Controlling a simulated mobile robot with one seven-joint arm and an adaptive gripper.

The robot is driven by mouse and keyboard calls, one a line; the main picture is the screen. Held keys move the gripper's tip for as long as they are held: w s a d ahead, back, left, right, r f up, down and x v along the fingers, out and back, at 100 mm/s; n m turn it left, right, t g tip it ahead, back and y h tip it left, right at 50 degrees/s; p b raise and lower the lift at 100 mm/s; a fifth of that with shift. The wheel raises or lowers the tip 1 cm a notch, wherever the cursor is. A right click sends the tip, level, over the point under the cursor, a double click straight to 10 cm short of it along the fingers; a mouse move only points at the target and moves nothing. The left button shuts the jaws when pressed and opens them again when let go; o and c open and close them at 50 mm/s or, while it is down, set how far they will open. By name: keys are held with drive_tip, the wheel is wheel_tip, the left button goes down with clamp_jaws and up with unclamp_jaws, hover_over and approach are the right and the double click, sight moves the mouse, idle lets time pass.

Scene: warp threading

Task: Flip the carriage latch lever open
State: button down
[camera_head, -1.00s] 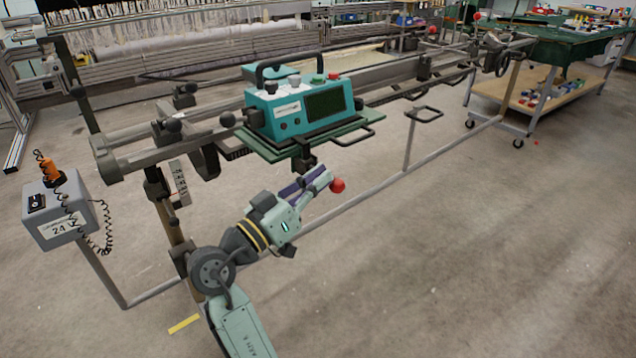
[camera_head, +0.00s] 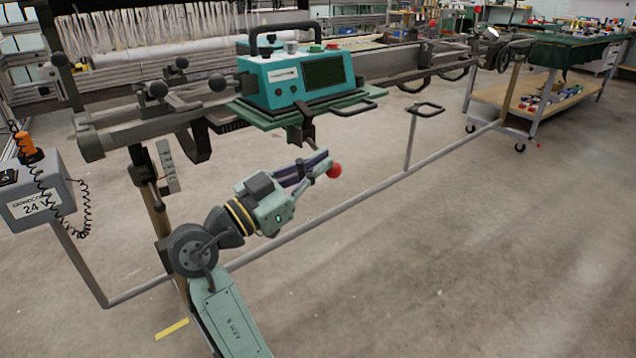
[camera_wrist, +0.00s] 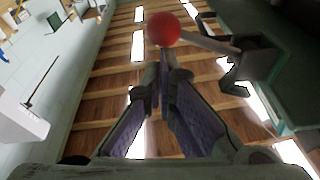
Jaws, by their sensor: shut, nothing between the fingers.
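The carriage (camera_head: 300,82) is a teal box with a dark screen and a black handle, on a green plate. The latch lever's red ball knob (camera_head: 334,170) shows below the plate's front edge, right beside my fingertips. In the wrist view, the red knob (camera_wrist: 163,29) is just beyond the fingertips, and its pale rod runs right to a dark bracket (camera_wrist: 252,62). My gripper (camera_head: 322,163) is shut and empty, pointing up to the right. Its purple-padded fingers meet in the wrist view (camera_wrist: 159,72). I cannot tell whether they touch the knob. My gripper hides part of the rod in the head view.
The carriage rides on a long grey rail (camera_head: 390,62). A grey 24 V box (camera_head: 38,190) with a coiled cord is at left. A low floor bar (camera_head: 365,192) runs behind my arm. The floor right of it is clear.

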drive_tip(key=f+m+b, duration=0.2)
drive_tip(key=b, duration=0.1)
drive_tip(key=f+m+b, duration=0.1)
drive_tip(key=shift+w+a+g+b, duration=0.25)
drive_tip(key=shift+w+g+b, duration=0.05)
drive_tip(key=shift+g+b, duration=0.1)
drive_tip(key=shift+w, duration=0.1)
drive_tip(key=shift+r, duration=0.1)
